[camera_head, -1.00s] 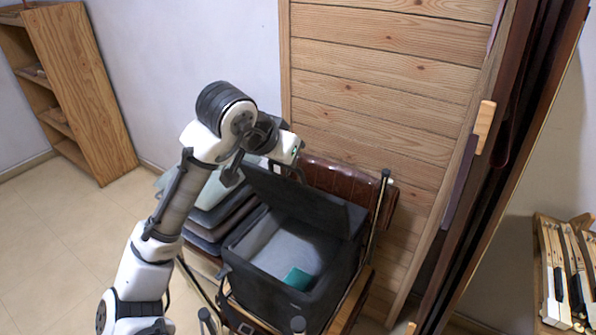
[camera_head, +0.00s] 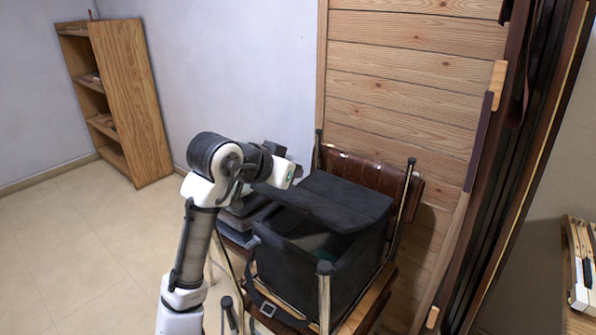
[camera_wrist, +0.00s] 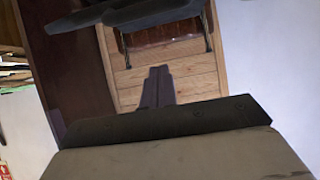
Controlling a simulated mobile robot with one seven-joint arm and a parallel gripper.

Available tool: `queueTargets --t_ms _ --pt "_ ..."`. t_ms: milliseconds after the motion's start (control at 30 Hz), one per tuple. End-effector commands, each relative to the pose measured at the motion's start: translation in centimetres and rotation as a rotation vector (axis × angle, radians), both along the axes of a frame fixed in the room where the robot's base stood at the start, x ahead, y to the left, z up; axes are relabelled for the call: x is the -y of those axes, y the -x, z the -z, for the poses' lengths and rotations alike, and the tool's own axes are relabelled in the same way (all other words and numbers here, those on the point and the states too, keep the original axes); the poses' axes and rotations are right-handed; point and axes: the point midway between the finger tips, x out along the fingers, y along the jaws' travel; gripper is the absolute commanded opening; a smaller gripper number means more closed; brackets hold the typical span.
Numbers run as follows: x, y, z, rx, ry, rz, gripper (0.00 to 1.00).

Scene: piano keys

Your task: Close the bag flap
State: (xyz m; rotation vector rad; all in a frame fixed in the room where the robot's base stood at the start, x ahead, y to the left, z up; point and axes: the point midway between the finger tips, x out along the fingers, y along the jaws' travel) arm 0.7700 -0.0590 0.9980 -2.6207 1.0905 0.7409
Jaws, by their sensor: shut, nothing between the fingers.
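The dark grey bag (camera_head: 310,270) stands on a chair in the head view. Its wide flap (camera_head: 345,200) is hinged at the back right and slopes over the opening, partly lowered. A dark gap remains between the flap and the front rim, and little of the inside shows. My gripper (camera_head: 298,171) is just above and behind the flap's left end; I cannot tell if it touches it. In the wrist view, my gripper's dark fingers (camera_wrist: 157,88) are together and empty, with the wooden panel beyond them.
The chair has a brown leather back (camera_head: 365,172) and upright posts close around the bag. Dark folded items (camera_head: 240,215) lie left of the bag. A wooden panel (camera_head: 400,90) stands behind. A wooden shelf (camera_head: 130,105) is far left; the floor between is clear. Piano keys (camera_head: 580,265) are at right.

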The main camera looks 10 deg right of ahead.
Motion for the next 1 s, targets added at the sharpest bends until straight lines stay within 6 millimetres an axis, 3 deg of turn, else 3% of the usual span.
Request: queueTargets --t_ms 100,600,1000 --pt "-0.7 0.6 2.7 0.03 0.037 0.0 0.0" --pt "-3.9 3.7 11.8 0.311 0.318 -0.002 0.0" --pt "-4.6 4.4 15.9 0.397 0.398 0.001 0.0"
